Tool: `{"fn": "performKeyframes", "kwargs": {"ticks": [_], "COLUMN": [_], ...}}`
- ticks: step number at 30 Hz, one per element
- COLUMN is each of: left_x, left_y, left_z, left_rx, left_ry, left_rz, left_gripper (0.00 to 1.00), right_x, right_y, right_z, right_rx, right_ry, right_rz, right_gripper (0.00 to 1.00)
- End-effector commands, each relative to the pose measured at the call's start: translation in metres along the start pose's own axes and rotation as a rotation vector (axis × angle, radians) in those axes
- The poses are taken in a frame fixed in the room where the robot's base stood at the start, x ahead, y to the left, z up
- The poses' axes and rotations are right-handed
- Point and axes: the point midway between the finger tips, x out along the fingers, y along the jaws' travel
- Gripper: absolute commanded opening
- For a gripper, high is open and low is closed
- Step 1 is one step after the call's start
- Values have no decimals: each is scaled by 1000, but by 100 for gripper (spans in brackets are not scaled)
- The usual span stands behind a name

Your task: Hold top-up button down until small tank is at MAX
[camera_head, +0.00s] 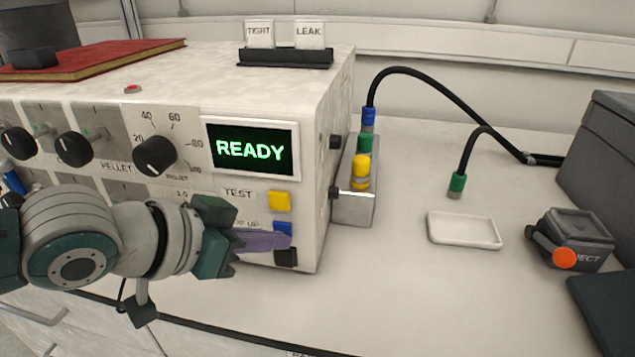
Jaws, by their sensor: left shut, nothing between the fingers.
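My left gripper (284,241) is shut and empty. Its purple-grey fingertips are at the lower part of the blue button (283,228) on the front panel of the white console (325,110). I cannot tell whether they touch or press it. A label ending in "UP" beside the blue button is partly hidden by the gripper. A yellow button (279,201) next to the TEST label sits above, and a black button (286,257) below. The screen (250,148) reads READY in green. I cannot make out a small tank or a MAX mark. My right gripper is out of view.
Knobs, one of them a large dial (155,156), line the panel. A valve block (353,207) with coloured fittings and black hoses stands at the console's right. A white dish (464,230), a device with an orange button (564,258) and a grey box (603,160) are further right.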

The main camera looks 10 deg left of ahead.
Motion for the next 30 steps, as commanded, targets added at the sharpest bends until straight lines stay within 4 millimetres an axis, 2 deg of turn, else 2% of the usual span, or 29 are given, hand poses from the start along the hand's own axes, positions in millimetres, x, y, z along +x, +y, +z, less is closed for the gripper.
{"fn": "performKeyframes", "kwargs": {"ticks": [10, 22, 30], "left_x": [-12, -13, -32], "left_y": [8, 10, 22], "left_z": [5, 8, 18], "left_rx": [-2, 0, -3], "left_ry": [-1, 0, -3], "left_rz": [1, 0, 1], "left_gripper": [0, 0, 0], "right_x": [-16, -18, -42], "right_y": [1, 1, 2], "right_z": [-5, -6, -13], "right_rx": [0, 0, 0], "right_ry": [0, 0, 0], "right_rz": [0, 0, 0], "right_gripper": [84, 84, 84]}}
